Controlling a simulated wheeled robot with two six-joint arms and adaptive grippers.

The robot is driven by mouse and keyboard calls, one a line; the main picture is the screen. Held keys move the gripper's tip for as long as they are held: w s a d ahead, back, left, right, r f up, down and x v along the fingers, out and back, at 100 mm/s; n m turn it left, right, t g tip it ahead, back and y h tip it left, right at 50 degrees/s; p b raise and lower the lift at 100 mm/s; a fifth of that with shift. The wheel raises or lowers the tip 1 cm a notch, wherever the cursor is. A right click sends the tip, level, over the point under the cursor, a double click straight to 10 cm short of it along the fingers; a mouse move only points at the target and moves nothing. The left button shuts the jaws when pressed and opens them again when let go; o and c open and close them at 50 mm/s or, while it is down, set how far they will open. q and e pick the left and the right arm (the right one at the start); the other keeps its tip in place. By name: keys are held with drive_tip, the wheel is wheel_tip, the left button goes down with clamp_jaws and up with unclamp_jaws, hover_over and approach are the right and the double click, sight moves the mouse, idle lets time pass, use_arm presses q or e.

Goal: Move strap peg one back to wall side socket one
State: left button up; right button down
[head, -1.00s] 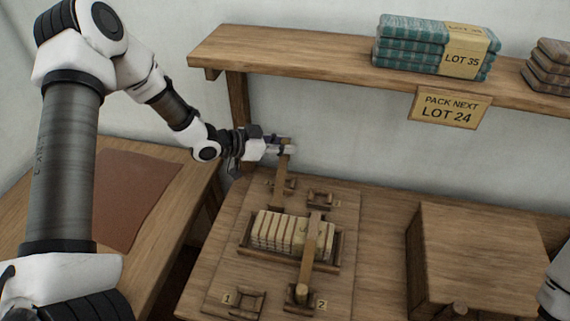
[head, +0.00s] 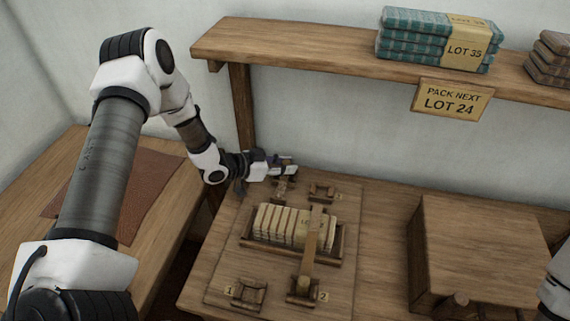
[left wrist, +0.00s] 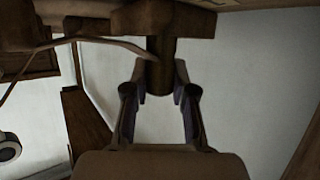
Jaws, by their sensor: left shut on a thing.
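My left gripper (head: 287,171) is low over the wall side of the board, shut on strap peg one. In the left wrist view the brown round peg (left wrist: 160,66) is between the fingertips, against a wooden part at the top. Wall side socket one (head: 282,188) is just below the gripper, partly covered by it. I cannot tell whether the peg is inside the socket. The near socket marked 1 (head: 248,294) is empty. My right gripper is out of view.
A tray (head: 246,240) of pale folded cloth sits mid-board, crossed by the second strap (head: 313,240), which ends at the near socket marked 2 (head: 303,291). The other wall side socket (head: 321,193) is close by on the right. A shelf (head: 300,45) overhangs behind; a wooden box (head: 480,240) stands right.

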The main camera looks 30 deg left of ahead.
use_arm(q)
drive_tip(key=shift+f, duration=0.2)
drive_tip(key=o, duration=0.9)
drive_tip(key=shift+o, duration=0.2)
drive_tip(key=shift+r, duration=0.1)
drive_tip(key=shift+r+p, duration=0.3)
drive_tip(key=shift+r, duration=0.05)
drive_tip(key=p+v, duration=0.2)
drive_tip(key=v, duration=1)
drive_tip(key=shift+r, duration=0.3)
